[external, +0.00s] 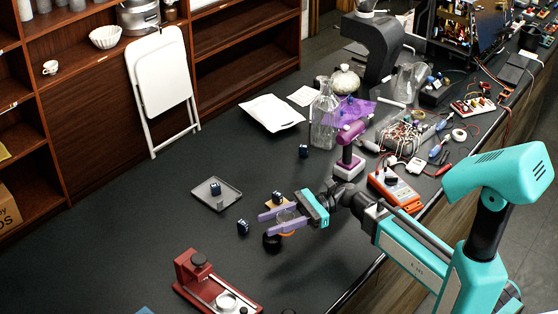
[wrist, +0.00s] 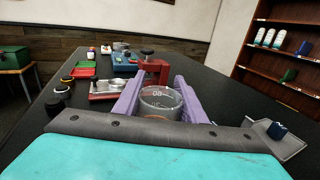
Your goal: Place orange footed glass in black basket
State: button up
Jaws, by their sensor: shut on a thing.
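The orange footed glass (external: 288,216) is a small clear glass with an orange part showing low down. It sits between the purple fingers of my gripper (external: 266,222), over the dark table. In the wrist view the glass (wrist: 160,102) stands upright between the fingers of my gripper (wrist: 157,86), which are shut on it. From these views I cannot tell how far its foot is above the table. I cannot make out a black basket in either view.
A grey tray (external: 207,201) holding a dark blue cube lies left of my gripper. Another dark cube (external: 243,226) and a black round object (external: 271,243) are close to the fingers. A red device (external: 196,275) stands at the front. A clear bottle (external: 323,122) stands farther back.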

jog(key=w+a, duration=0.2)
jog(key=w+a+p, duration=0.1)
jog(key=shift+a+f, duration=0.3)
jog(key=shift+a, duration=0.05)
jog(key=shift+f+p, duration=0.8)
jog(key=shift+f, duration=0.9)
jog(key=shift+f+b, duration=0.65)
jog(key=shift+b, duration=0.4)
jog(key=o, duration=1.1)
jog(key=shift+r+p, duration=0.3)
jog(key=shift+p, duration=0.15)
